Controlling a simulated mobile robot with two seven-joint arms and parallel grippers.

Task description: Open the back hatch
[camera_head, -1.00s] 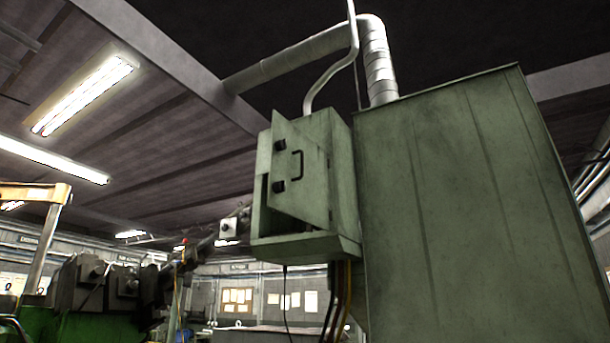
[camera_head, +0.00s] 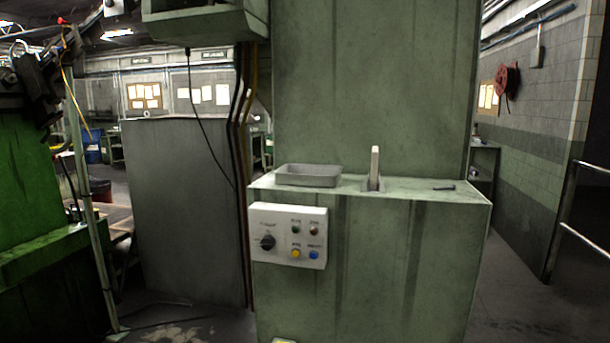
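No back hatch can be made out for certain in the current head view. The tall green machine cabinet (camera_head: 375,90) stands in the middle, with a lower green base (camera_head: 400,270) in front of it. The underside of a green box (camera_head: 205,28) shows at the top, cut off by the picture's edge, so its door is out of view. Neither of my grippers is in view.
A control panel (camera_head: 289,236) with a knob and several buttons is on the base's front. A grey tray (camera_head: 308,175) and an upright lever (camera_head: 375,168) are on its ledge. Green machinery (camera_head: 40,170) stands left. Open floor lies right, beside a railing (camera_head: 572,215).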

